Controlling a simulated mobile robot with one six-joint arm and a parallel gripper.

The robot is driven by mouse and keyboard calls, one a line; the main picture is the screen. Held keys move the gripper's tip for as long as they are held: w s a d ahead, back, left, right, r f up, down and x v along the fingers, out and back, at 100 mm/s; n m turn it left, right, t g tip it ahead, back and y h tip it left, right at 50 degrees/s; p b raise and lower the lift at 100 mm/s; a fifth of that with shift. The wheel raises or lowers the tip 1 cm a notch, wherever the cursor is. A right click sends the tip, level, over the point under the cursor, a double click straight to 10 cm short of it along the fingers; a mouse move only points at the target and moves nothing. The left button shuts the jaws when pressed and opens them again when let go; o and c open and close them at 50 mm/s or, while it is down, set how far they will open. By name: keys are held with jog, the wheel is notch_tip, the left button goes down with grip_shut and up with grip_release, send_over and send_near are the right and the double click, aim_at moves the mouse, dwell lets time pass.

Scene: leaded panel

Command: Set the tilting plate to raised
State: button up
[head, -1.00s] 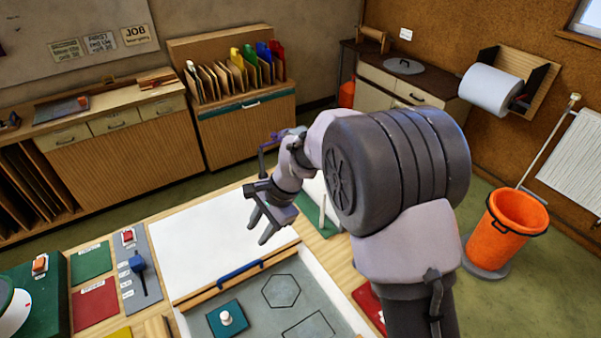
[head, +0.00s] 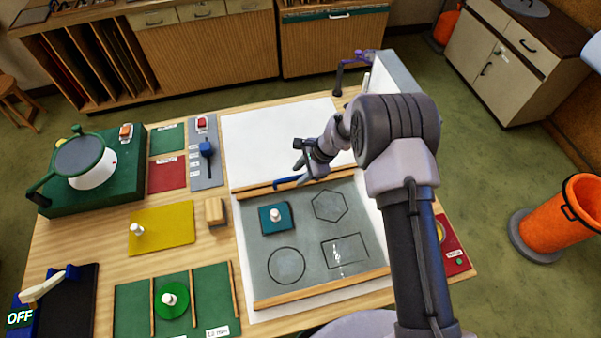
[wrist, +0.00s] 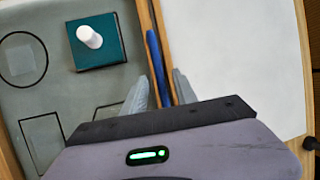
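The tilting plate (head: 305,235) is a grey board with dark outlines and wooden strips along its far and near edges. It appears to lie flat in the table. A blue bar handle (head: 286,183) is on its far strip; in the wrist view the handle (wrist: 155,62) runs toward the fingers. My gripper (head: 303,174) is at the far strip, close to the handle's right part. In the wrist view my gripper (wrist: 160,92) has its fingers apart, one on each side of the strip and handle. I cannot tell whether they touch it.
A teal square piece with a white knob (head: 275,217) lies on the plate. A white panel (head: 270,140) lies beyond it. A blue lever (head: 206,150), a wooden block (head: 215,212) and a yellow plate (head: 165,225) are to the left. A red panel (head: 455,250) is at right.

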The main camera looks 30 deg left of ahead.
jog(key=shift+f, duration=0.1)
grip_shut()
dwell(1.4)
